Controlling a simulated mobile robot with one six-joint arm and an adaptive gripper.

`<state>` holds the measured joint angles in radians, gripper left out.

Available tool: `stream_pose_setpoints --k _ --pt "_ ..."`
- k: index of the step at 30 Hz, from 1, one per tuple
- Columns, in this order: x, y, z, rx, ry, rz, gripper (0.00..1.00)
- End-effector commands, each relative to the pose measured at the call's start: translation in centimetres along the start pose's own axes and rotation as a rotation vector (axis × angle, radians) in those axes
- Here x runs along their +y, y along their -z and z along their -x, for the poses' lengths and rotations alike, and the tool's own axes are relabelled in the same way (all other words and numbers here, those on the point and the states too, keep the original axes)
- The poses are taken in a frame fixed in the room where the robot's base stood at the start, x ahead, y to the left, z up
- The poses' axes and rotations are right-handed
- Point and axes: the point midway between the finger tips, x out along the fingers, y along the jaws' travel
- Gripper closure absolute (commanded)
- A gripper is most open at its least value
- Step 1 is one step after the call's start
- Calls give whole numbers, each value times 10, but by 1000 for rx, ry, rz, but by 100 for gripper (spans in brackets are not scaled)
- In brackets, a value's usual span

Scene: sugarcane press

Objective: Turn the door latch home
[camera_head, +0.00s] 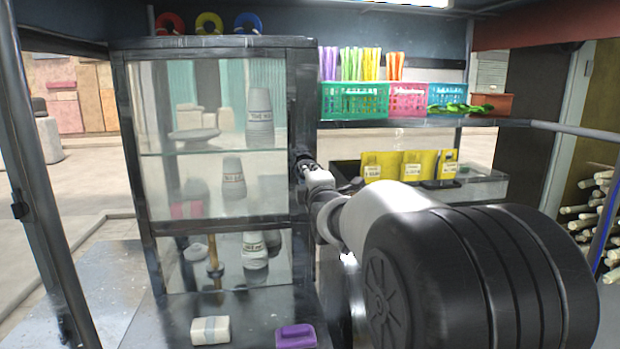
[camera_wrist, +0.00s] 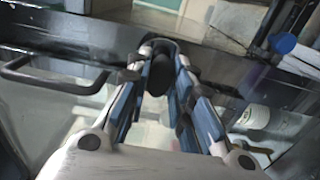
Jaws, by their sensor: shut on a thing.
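The door is a dark-framed glass panel of a cabinet (camera_head: 220,43) in the head view. My gripper (camera_head: 306,163) is at the cabinet's right-hand frame, about halfway up. In the wrist view my gripper (camera_wrist: 164,72) has its blue-padded fingers on either side of a dark rounded latch (camera_wrist: 158,80) and is shut on it. The latch stands at the dark frame bar; its turn angle is hard to tell. A black bar handle (camera_wrist: 55,86) is left of the fingers in the wrist view. My arm hides the latch in the head view.
Stacked cups (camera_head: 259,117) stand behind the glass. A white block (camera_head: 210,331) and a purple block (camera_head: 296,336) lie on the ledge below. Green (camera_head: 356,101) and pink (camera_head: 408,100) baskets sit on the right shelf, above yellow cards (camera_head: 411,165). My arm fills the lower right.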

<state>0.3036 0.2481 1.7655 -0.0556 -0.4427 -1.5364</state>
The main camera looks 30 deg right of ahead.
Motion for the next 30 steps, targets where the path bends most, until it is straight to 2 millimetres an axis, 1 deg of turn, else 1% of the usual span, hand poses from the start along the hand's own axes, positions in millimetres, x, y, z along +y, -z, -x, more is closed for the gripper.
stream_pose_setpoints --k 1,9,20,23,26,30 --pt "1 0 0 0 -2 0 78" --pt "0 0 0 0 -1 0 60" --pt "0 0 2 0 -1 -1 59" --pt "1 0 12 0 -1 -1 59" --pt "1 0 30 0 -1 -1 59" --pt "2 0 61 -1 -2 -1 59"
